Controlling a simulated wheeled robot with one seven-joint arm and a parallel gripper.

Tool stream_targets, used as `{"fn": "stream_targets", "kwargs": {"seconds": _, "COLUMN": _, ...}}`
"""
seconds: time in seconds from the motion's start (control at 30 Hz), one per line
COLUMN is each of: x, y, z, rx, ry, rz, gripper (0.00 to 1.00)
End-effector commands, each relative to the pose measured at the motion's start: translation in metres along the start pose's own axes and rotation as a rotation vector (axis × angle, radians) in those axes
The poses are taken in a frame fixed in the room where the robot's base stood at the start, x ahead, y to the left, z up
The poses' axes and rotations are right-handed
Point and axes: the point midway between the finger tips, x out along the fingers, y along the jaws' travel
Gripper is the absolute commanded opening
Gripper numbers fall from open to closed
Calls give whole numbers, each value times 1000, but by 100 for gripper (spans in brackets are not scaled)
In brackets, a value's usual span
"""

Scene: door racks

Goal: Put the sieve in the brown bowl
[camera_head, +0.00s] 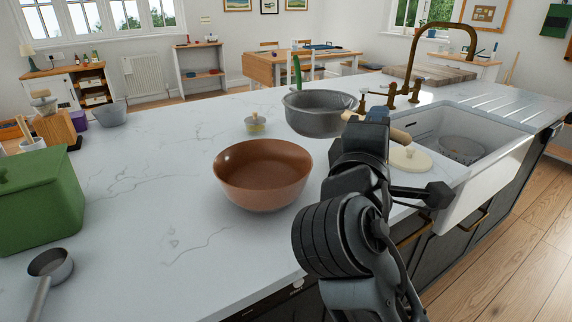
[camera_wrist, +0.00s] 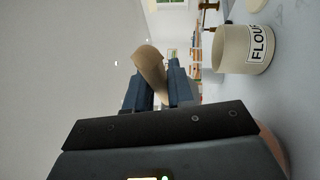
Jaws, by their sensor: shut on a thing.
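The sieve is a round grey basket (camera_head: 318,112) with a wooden handle (camera_head: 400,135). My gripper (camera_head: 376,122) is shut on the handle, which also shows between the fingers in the wrist view (camera_wrist: 150,72). The basket reaches out to the left of my gripper, seemingly above the counter, and is out of sight in the wrist view. The brown bowl (camera_head: 262,175) stands upright on the counter, nearer and to the left of the basket; it looks empty.
A cream flour jar (camera_wrist: 243,50) stands close to my gripper. A small yellow-banded jar (camera_head: 255,124) stands behind the brown bowl. The sink (camera_head: 510,150) is at right.

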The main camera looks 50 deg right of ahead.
Motion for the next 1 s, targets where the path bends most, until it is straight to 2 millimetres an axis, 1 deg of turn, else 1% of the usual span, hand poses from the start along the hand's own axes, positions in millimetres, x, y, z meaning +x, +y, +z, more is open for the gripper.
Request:
{"fn": "stream_targets", "kwargs": {"seconds": 0.4, "x": -40, "y": -32, "z": -81, "rx": 0, "ry": 5, "rz": 5, "gripper": 0}}
{"fn": "stream_targets", "kwargs": {"seconds": 0.5, "x": -47, "y": -38, "z": -96, "rx": 1, "ry": 3, "rz": 4, "gripper": 0}}
{"fn": "stream_targets", "kwargs": {"seconds": 0.6, "x": -52, "y": -42, "z": -106, "rx": 1, "ry": 3, "rz": 4, "gripper": 0}}
{"fn": "stream_targets", "kwargs": {"seconds": 0.73, "x": -55, "y": -47, "z": -110, "rx": 2, "ry": 2, "rz": 3, "gripper": 0}}
{"fn": "stream_targets", "kwargs": {"seconds": 0.9, "x": -58, "y": -70, "z": -113, "rx": -2, "ry": 1, "rz": 3, "gripper": 0}}
{"fn": "stream_targets", "kwargs": {"seconds": 1.0, "x": -60, "y": -81, "z": -114, "rx": 0, "ry": 2, "rz": 3, "gripper": 0}}
